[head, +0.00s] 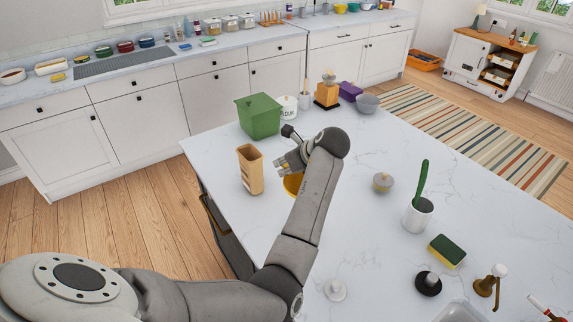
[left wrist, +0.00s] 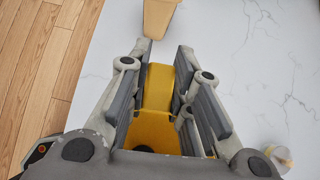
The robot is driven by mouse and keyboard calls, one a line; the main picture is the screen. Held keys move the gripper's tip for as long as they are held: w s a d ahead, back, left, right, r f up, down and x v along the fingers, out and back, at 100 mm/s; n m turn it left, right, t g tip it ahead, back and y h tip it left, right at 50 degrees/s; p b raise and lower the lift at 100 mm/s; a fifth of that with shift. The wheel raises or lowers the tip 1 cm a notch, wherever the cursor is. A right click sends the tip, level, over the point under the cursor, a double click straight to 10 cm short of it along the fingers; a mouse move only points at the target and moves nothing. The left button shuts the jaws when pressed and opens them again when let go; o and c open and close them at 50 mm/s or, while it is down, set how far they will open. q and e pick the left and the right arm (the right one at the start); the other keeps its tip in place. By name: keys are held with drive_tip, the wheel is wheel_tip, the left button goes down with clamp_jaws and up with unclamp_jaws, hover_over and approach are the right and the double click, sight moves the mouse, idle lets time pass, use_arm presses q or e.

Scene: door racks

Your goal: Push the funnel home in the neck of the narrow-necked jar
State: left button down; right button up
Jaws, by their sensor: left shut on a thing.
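My left gripper (head: 287,162) is over the near-left part of the white counter, beside a tan open-topped box. It is shut on a yellow thing (head: 293,184), which appears to be the funnel; my arm hides much of it. In the left wrist view the yellow thing (left wrist: 157,88) sits between the fingers (left wrist: 165,75), with a wider yellow part lower down. Its full shape, and whether it sits in a neck, cannot be told. I cannot make out the narrow-necked jar for certain. My right gripper is not in view.
The tan box (head: 250,170) stands close left of the gripper, with a green bin (head: 259,116) behind. A small lidded pot (head: 382,182), a white cup with a green-handled brush (head: 418,214) and a sponge (head: 446,251) stand to the right. The counter between is clear.

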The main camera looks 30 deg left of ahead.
use_arm(q)
drive_tip(key=shift+f, duration=1.95)
drive_tip(key=c, duration=1.2)
unclamp_jaws()
drive_tip(key=shift+c, duration=0.2)
drive_tip(key=v, duration=1.2)
